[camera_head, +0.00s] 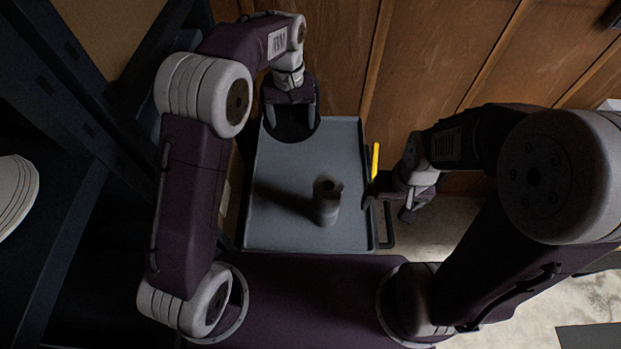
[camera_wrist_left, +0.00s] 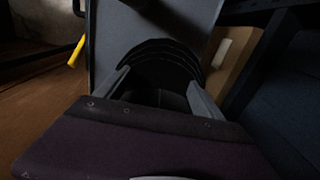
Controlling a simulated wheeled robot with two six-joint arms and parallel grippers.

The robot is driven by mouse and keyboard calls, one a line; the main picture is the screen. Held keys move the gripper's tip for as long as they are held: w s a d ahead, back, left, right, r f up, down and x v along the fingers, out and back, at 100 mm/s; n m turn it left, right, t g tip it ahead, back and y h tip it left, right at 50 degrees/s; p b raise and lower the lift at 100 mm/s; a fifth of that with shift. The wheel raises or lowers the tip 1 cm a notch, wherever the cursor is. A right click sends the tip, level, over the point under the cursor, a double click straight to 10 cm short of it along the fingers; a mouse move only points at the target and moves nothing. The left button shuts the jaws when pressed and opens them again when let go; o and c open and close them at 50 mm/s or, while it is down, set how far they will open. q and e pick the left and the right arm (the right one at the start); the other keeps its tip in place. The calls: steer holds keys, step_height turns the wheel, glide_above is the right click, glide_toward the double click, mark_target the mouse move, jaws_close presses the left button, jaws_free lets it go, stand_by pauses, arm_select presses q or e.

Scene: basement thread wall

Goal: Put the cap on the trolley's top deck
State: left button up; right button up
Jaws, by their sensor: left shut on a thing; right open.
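The dark cap (camera_head: 292,127) is at the far end of the trolley's grey top deck (camera_head: 270,222). My left gripper (camera_head: 291,103) is shut on it from above. In the left wrist view, the cap (camera_wrist_left: 160,55) shows as a black rounded shape with curved ridges between the fingers (camera_wrist_left: 158,84). The cap overlaps the deck's far left corner in the head view; whether it touches the deck or hangs just above it I cannot tell. My right gripper (camera_head: 389,202) is open and empty, just right of the deck's right edge.
A grey-brown cylinder (camera_head: 327,207) stands on the deck, right of the middle. A yellow strip (camera_head: 375,161) is at the deck's right side. A wooden wall (camera_head: 425,60) is behind the trolley and dark shelving (camera_head: 60,100) is on the left.

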arm_select(q)
steer(key=m+b, duration=0.1)
steer(key=b, duration=0.1)
glide_above(311, 182)
step_height(311, 182, down, 3)
steer(key=shift+a+f+b, duration=0.1)
steer(key=shift+f+b, duration=5.35)
steer(key=shift+f, duration=6.35)
steer(key=shift+f, duration=0.1)
steer(key=o, duration=1.4)
step_height(311, 182, up, 12)
steer(key=shift+r+p, duration=0.2)
steer(key=shift+p, duration=0.7)
